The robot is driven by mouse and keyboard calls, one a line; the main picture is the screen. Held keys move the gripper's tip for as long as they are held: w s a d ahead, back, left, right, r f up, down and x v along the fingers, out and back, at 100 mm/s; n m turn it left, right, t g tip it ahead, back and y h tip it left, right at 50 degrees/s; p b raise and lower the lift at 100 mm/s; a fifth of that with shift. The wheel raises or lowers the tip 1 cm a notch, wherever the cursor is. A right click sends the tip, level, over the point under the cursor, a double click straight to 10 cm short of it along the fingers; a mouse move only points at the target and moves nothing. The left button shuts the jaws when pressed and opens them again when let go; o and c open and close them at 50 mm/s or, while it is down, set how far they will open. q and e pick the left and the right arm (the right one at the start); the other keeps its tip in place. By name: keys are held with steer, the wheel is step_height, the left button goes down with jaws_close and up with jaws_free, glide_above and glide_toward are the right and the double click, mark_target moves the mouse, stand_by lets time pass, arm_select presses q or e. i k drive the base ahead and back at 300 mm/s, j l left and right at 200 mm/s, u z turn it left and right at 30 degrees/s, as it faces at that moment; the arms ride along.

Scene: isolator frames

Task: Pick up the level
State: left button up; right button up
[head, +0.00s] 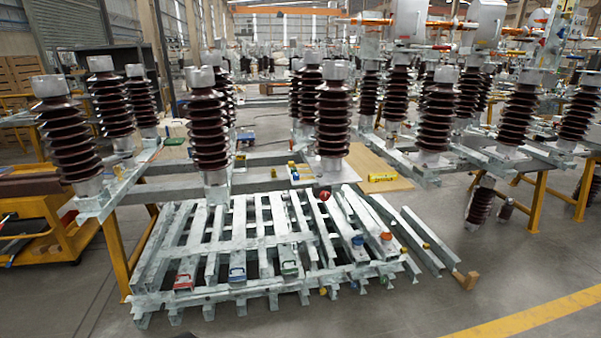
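A small yellow bar (382,177), which looks like the level, lies on the tan board (362,164) behind the pallet, right of the middle of the head view. It is too small to make out its vials or markings. Neither of my grippers shows in the head view.
A pallet of grey metal bars (230,245) with several coloured items on it stands low in front. Dark ribbed insulators (333,115) rise from the frames behind. A yellow cart (45,230) is at left. Grey floor (420,310) is open at front right.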

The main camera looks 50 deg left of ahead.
mark_target(378, 178)
steer(key=u, duration=1)
steer(key=i+l+u, duration=0.1)
steer(key=i, duration=0.4)
steer(key=i+l, duration=0.4)
steer(key=i+l+u, duration=0.15)
steer(key=i, duration=0.4)
steer(key=l, duration=0.1)
